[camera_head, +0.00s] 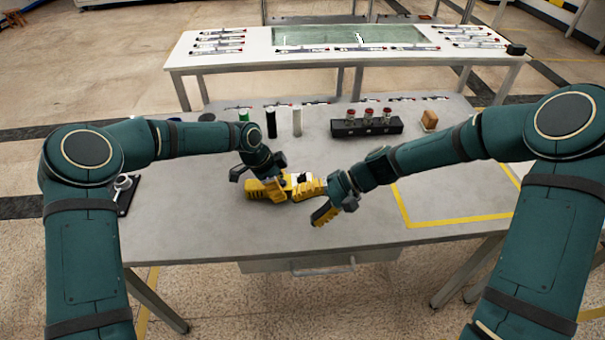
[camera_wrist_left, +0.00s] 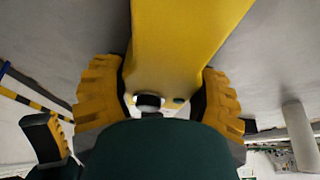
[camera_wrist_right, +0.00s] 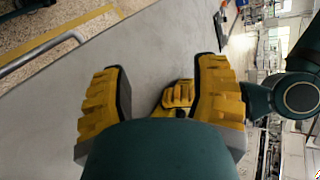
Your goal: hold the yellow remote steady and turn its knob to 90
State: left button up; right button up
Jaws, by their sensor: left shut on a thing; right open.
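The yellow remote (camera_wrist_left: 185,40) fills the top middle of the left wrist view, with a pale end face. A small dark round part (camera_wrist_left: 148,100) shows on that face; I cannot tell if it is the knob. My left gripper (camera_head: 272,188) is shut on the remote near the table's middle, with one yellow finger on each side of it. My right gripper (camera_head: 315,201) is open and empty just right of it, its fingers wide apart. In the right wrist view the left gripper's yellow finger (camera_wrist_right: 178,94) shows beyond the gap. The knob's setting is not readable.
Behind the grippers stand a black rack (camera_head: 366,127) with red-topped vials, a black cylinder (camera_head: 271,124), a white cylinder (camera_head: 297,122) and a brown block (camera_head: 429,120). A yellow-taped area (camera_head: 455,218) at right is mostly clear. A metal part on a dark plate (camera_head: 122,193) lies at left.

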jog(key=n+h, duration=0.2)
jog(key=n+t+h, duration=0.5)
jog(key=n+h, duration=0.1)
jog(key=n, duration=0.4)
send_near(302, 175)
jog(key=shift+g+h, duration=0.3)
jog(key=x, duration=0.9)
jog(key=shift+w+a+f, duration=0.1)
jog(key=shift+w+a, duration=0.2)
grip_shut()
